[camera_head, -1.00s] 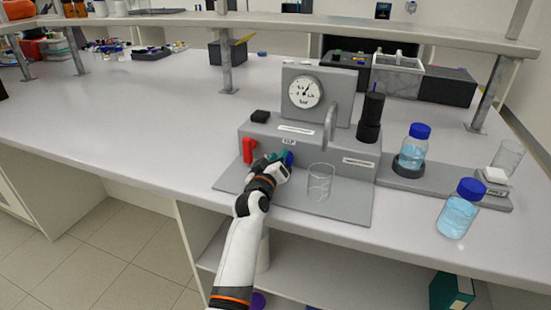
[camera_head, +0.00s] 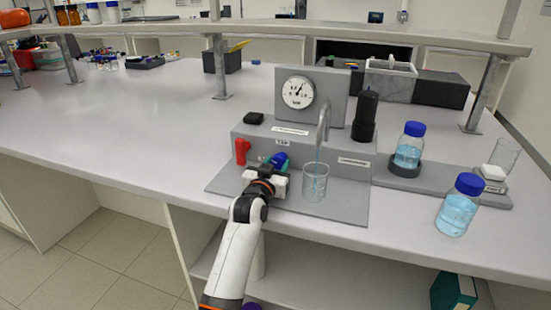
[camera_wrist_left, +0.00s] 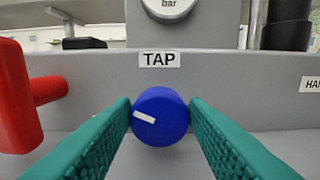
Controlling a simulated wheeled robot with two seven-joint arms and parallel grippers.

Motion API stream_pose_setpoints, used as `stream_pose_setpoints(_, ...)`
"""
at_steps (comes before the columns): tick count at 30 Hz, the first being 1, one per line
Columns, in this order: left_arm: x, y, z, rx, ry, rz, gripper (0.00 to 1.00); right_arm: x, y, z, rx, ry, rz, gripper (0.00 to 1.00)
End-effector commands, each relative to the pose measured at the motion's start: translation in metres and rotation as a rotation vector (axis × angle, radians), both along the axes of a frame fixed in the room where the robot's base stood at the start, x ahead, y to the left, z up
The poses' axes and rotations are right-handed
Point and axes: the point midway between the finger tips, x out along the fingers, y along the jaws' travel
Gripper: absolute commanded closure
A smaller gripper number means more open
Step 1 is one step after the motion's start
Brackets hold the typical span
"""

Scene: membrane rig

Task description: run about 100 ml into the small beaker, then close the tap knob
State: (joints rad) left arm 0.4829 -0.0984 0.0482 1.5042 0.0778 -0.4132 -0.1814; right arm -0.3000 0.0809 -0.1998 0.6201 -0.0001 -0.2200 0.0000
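The blue tap knob (camera_wrist_left: 160,117) sits under the TAP label on the grey rig (camera_head: 345,172). Its white mark is tilted, running from upper left to lower right. My left gripper (camera_wrist_left: 160,112) has its green fingers on both sides of the knob, seemingly touching it; in the head view the gripper (camera_head: 279,164) partly hides the knob. The small glass beaker (camera_head: 316,187) stands on the rig's base plate below the curved spout (camera_head: 323,122). A thin bluish stream runs from the spout into it. The liquid level is too small to read. My right gripper is not in view.
A red lever (camera_head: 241,151) is just left of the knob. A pressure gauge (camera_head: 298,92) and a black cylinder (camera_head: 364,115) stand behind. Blue-capped bottles (camera_head: 459,206) (camera_head: 408,146) are at the right. The bench left of the rig is clear.

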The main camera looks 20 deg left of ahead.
Motion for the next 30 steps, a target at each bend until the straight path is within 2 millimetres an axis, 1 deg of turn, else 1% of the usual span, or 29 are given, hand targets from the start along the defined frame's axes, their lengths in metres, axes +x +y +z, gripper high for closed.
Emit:
stream_pose_setpoints(1,-0.001,-0.004,-0.011,-0.003,0.022,-0.008,0.58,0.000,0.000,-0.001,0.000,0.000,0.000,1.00)
stream_pose_setpoints(5,0.000,-0.003,-0.009,-0.002,0.018,-0.006,0.37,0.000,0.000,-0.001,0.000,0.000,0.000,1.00)
stream_pose_setpoints(6,0.000,-0.003,-0.008,-0.002,0.016,-0.006,0.35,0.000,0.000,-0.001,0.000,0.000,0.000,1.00)
stream_pose_setpoints(13,0.000,-0.001,-0.005,-0.002,0.010,-0.003,0.35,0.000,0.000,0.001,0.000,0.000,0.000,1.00)
stream_pose_setpoints(16,-0.005,0.000,-0.003,-0.001,0.011,-0.002,0.35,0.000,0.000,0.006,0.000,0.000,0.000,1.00)
stream_pose_setpoints(21,-0.021,0.001,0.000,0.000,0.009,-0.001,0.35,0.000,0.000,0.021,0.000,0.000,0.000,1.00)
stream_pose_setpoints(30,-0.052,0.002,0.000,0.000,0.009,-0.001,0.35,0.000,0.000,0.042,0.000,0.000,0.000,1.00)
